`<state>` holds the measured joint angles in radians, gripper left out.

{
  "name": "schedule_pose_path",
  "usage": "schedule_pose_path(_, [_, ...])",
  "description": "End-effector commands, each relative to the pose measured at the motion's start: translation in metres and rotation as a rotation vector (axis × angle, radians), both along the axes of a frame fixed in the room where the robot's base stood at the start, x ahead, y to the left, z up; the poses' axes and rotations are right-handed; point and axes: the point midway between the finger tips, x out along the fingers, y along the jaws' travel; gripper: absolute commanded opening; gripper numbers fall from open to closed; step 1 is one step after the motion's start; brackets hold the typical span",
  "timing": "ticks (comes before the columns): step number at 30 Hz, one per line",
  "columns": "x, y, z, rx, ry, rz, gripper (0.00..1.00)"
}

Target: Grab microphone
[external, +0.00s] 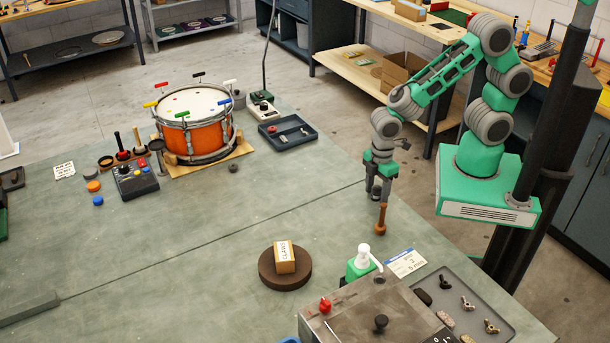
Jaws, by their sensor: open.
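No object shows plainly as a microphone. A thin dark stem (267,50) rises from a small cream and green base (262,107) behind the drum, and its top is cut off by the picture's edge; I cannot tell whether it is the microphone. My gripper (377,195) points down over the right part of the bench, with its fingers open. A brown handle-like piece (381,218) with a rounded lower end stands roughly upright just below the fingertips. I cannot tell whether the fingers touch it.
An orange drum (196,137) stands at the back left, beside a dark tray (287,132) and a control box (135,182). The bench's middle is clear.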

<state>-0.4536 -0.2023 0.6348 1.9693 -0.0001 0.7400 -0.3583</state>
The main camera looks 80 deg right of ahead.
Motion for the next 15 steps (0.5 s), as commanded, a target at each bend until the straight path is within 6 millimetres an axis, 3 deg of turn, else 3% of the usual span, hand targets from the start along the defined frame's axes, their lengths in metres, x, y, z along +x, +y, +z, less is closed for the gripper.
schedule_pose_path(3, [0.0001,0.0000,0.0002,0.000,0.000,-0.001,0.54])
schedule_pose_path(15, [0.0001,-0.0001,0.0005,0.000,0.000,-0.001,0.21])
